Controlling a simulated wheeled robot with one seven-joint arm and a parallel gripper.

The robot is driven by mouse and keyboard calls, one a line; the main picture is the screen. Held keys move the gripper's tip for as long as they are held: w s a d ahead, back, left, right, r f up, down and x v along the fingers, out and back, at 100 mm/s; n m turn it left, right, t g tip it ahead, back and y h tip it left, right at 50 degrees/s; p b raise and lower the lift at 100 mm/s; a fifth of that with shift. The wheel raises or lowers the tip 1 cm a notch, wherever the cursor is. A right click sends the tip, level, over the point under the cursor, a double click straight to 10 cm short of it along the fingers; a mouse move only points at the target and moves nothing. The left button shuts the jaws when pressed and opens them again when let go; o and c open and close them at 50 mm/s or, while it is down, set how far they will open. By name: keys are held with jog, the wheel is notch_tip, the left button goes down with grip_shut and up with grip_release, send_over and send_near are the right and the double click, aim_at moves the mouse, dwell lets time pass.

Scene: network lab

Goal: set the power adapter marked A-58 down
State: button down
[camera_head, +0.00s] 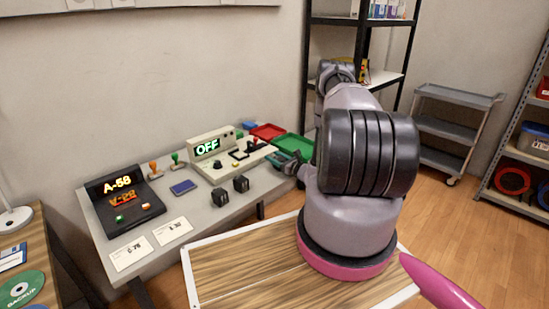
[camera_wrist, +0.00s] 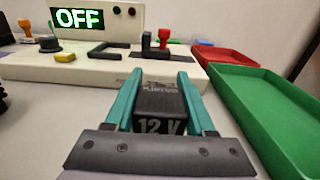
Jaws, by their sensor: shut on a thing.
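A black power adapter (camera_wrist: 160,103) printed "12 V" is between the teal fingers of my gripper (camera_wrist: 158,78) in the wrist view. The gripper is shut on it. Small print on its top face is too small to read, and I see no A-58 on it. In the head view my gripper (camera_head: 289,163) is at the right end of the grey table, partly hidden by my arm. I cannot tell whether the adapter touches the table. A dark console (camera_head: 122,201) at the table's left shows A-58 in orange.
A white console (camera_head: 228,160) reading OFF stands just ahead of the gripper. Red (camera_head: 267,132) and green (camera_head: 296,146) trays lie right of it. Two black adapters (camera_head: 221,194) (camera_head: 241,183), a blue device (camera_head: 183,187) and label cards (camera_head: 173,231) lie on the table (camera_head: 203,216).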

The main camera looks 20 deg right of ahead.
jog(key=shift+c, duration=1.2)
grip_release()
